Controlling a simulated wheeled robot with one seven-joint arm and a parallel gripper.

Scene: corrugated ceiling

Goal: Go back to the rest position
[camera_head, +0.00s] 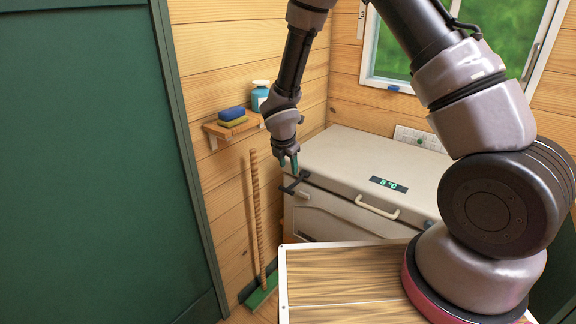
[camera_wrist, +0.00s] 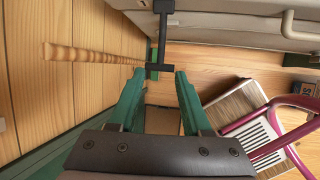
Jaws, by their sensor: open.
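My gripper (camera_head: 288,162) is at the left front corner of the white chest-like appliance, pointing down. Its two green fingers are apart, with nothing held between them, and show in the wrist view (camera_wrist: 160,78). A black T-shaped handle (camera_head: 294,184) sticks out from the appliance's left front, just below the fingertips. In the wrist view the handle's crossbar (camera_wrist: 152,66) lies at or just beyond the tips. I cannot tell whether they touch. My arm reaches across the upper middle of the head view.
The white appliance (camera_head: 340,160) has a front handle (camera_head: 377,207) and a lit display (camera_head: 388,184). A wall shelf (camera_head: 226,130) left of my gripper holds sponges (camera_head: 232,114) and a blue bottle (camera_head: 259,97). A broom (camera_head: 256,215) leans against the left wall. A green door (camera_head: 85,160) stands left.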

